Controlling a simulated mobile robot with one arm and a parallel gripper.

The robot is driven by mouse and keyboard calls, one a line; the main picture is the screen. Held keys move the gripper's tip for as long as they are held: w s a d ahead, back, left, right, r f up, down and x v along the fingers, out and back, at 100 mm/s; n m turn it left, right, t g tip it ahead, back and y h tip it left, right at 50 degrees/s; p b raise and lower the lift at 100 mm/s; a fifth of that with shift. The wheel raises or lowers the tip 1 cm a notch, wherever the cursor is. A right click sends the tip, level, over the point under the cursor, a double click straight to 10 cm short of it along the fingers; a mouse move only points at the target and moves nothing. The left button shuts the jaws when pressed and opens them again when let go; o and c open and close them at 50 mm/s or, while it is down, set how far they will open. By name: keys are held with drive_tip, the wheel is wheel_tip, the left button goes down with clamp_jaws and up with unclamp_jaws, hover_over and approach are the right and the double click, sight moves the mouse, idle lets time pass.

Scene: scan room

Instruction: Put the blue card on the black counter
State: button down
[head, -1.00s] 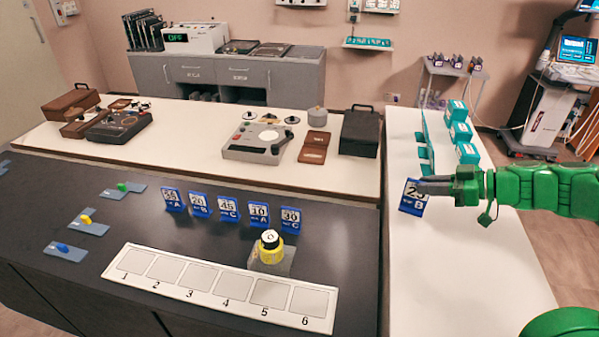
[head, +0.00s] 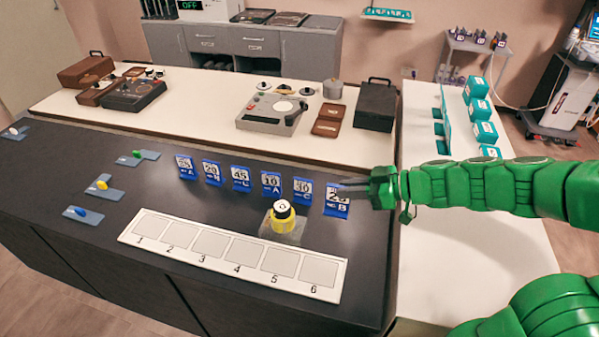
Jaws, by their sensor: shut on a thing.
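The blue card (head: 337,208), marked 25 and B, is upright at the right end of a row of several similar blue cards (head: 241,178). My gripper (head: 350,187) is shut on its upper part, reaching in from the right. The card is over the right part of the black counter (head: 350,250); I cannot tell whether its lower edge touches the surface. The gripper fingers hide a strip across the card's top.
A yellow-and-black container (head: 283,218) stands left of the card. A white strip with numbered squares (head: 230,258) lies in front. Grey plates with coloured knobs (head: 103,188) lie at left. A white counter (head: 480,270) is under my arm.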

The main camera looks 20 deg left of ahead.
drive_tip(key=shift+w+a+f, duration=0.75)
drive_tip(key=shift+w+f, duration=1.4)
drive_tip(key=shift+w, duration=0.05)
drive_tip(key=shift+w+a+f, duration=0.8)
drive_tip(key=shift+w+f, duration=1.35)
drive_tip(key=shift+w+a+f, duration=0.75)
drive_tip(key=shift+w+f, duration=1.4)
drive_tip(key=shift+w, duration=0.05)
drive_tip(key=shift+f, duration=0.1)
drive_tip(key=c, duration=1.1)
unclamp_jaws()
